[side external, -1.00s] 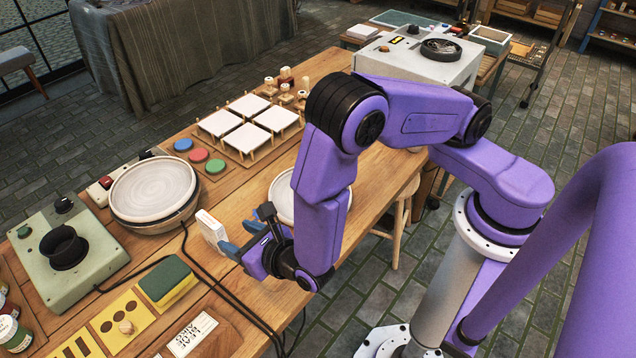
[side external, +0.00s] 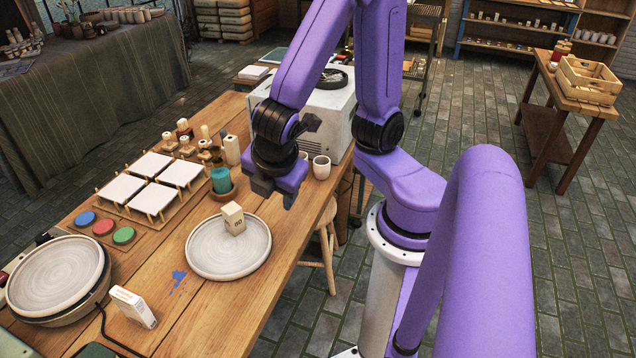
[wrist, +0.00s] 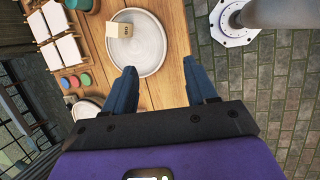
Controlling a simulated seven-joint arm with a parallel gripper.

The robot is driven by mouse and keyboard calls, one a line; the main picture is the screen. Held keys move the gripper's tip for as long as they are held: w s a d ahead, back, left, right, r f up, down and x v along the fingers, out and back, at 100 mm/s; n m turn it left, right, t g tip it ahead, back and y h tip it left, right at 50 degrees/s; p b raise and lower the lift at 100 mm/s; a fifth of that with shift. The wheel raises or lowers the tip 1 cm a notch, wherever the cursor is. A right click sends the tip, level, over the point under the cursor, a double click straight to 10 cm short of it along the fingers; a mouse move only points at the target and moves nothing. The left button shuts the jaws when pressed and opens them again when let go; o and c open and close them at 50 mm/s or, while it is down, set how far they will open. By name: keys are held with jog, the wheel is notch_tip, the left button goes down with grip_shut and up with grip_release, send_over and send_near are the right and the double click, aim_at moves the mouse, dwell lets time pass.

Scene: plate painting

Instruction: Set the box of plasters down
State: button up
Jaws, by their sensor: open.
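The box of plasters, a small white box (side external: 133,306) with orange print, stands upright on the wooden table in the side external view, beside the turntable and clear of my gripper. My gripper (side external: 268,192) is up over the table's right part, well away from the box. In the wrist view my gripper (wrist: 162,87) has its two blue fingers spread wide with nothing between them. I cannot make out the box of plasters in the wrist view.
A pale round plate (side external: 228,262) carries a beige block (side external: 233,218); the plate also shows in the wrist view (wrist: 150,62). Nearby are a turntable (side external: 58,278), a teal cup (side external: 221,180), white tiles (side external: 150,163) on a rack and coloured discs (side external: 103,227). Bare table surrounds a blue smear (side external: 178,278).

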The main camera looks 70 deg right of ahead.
jog(key=s+d+r+m+g+y, duration=0.1)
jog(key=s+m+y, duration=0.3)
jog(key=s, duration=0.4)
jog(key=shift+r+g, duration=0.9)
jog(key=shift+d, duration=0.1)
